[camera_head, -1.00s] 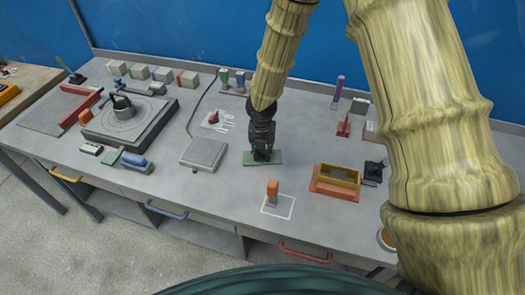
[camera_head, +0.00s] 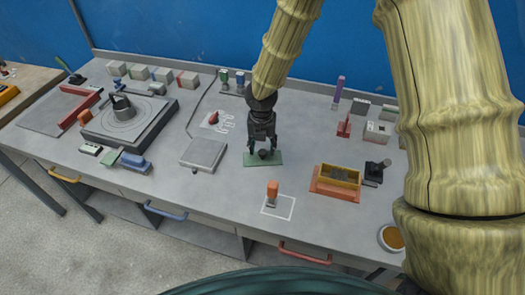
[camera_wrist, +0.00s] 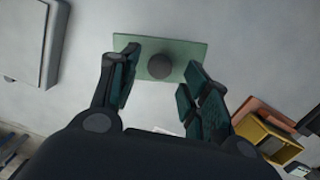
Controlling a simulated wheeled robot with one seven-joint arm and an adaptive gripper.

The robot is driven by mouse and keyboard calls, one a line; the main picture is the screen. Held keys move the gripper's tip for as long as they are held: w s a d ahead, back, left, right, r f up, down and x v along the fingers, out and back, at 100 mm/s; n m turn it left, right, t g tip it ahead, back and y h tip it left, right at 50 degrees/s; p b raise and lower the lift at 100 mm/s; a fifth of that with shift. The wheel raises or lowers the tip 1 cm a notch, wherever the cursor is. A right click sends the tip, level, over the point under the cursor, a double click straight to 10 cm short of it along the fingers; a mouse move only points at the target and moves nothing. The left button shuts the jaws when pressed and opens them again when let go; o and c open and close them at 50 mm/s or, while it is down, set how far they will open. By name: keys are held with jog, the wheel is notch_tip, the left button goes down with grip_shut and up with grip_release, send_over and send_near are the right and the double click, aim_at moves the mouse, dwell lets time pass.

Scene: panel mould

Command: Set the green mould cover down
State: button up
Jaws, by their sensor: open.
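The green mould cover (camera_head: 274,159) is a flat plate with a dark round knob on top. It lies flat on the grey workbench, in the middle of the head view. It also shows in the wrist view (camera_wrist: 187,49), with its knob between and beyond my fingertips. My gripper (camera_head: 263,152) is open and empty just above the cover, its fingers on either side of the knob. In the wrist view my gripper's fingers (camera_wrist: 160,78) stand wide apart, clear of the knob.
An orange mould with a yellow frame (camera_head: 338,178) stands to the right. A grey square plate (camera_head: 203,153) lies to the left. Bare bench (camera_head: 225,190) lies between them.

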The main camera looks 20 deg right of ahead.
aim_at(262, 157)
notch_tip(262, 157, up, 8)
jog(key=b, duration=0.1)
jog(key=shift+s+a, duration=0.2)
jog(key=shift+s, duration=0.25)
dwell(1.2)
